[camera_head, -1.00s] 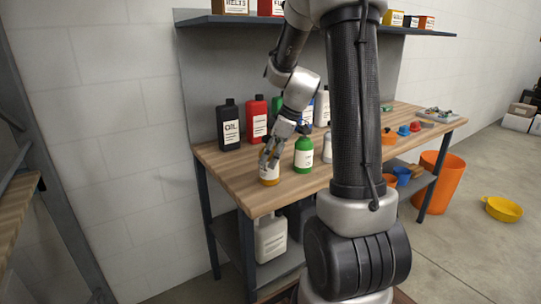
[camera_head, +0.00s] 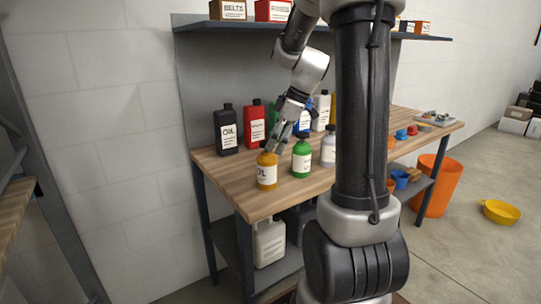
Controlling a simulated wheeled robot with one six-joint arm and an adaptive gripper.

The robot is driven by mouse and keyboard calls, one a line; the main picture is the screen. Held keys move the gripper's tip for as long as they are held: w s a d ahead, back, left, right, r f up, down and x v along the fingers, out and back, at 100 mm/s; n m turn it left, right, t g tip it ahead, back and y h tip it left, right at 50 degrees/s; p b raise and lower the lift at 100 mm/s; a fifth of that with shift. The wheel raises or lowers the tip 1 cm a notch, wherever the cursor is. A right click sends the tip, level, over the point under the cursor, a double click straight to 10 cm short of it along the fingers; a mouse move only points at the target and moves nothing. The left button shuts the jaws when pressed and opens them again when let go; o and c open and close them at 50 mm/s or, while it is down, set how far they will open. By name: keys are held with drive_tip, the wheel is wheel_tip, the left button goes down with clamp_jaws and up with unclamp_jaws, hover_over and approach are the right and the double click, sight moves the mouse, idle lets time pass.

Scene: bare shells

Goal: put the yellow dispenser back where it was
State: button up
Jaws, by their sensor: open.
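The yellow dispenser (camera_head: 267,172) is a squat bottle with a white label and a dark cap. It stands upright on the wooden bench top (camera_head: 232,189), near its front left corner. My gripper (camera_head: 276,143) is open, just above and to the right of the dispenser's cap. The fingers overlap the cap's edge in this view, and I cannot tell whether they touch it. A green bottle (camera_head: 301,160) stands close to the right of the dispenser.
A black oil bottle (camera_head: 226,132) and a red bottle (camera_head: 253,126) stand behind at the left. A white bottle (camera_head: 328,149) stands right of the green one. A shelf (camera_head: 200,26) with boxes hangs above. The bench's front left edge is near the dispenser.

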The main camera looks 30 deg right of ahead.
drive_tip(key=s+a+r+m+h, duration=0.1)
drive_tip(key=s+a+r+m, duration=0.1)
drive_tip(key=s+a+r, duration=0.3)
drive_tip(key=s+a+r+m+h, duration=0.1)
drive_tip(key=s+r+m, duration=0.2)
drive_tip(key=s, duration=0.4)
drive_tip(key=s+f+m, duration=0.1)
drive_tip(key=s+m, duration=0.1)
drive_tip(key=s, duration=0.3)
drive_tip(key=s+a+f+m+t+h, duration=0.1)
drive_tip(key=s+m, duration=0.2)
drive_tip(key=s, duration=0.2)
drive_tip(key=shift+a+f+t+h, duration=0.15)
drive_tip(key=shift+f+t+h, duration=0.1)
drive_tip(key=shift+t+h, duration=0.05)
drive_tip(key=shift+c, duration=0.4)
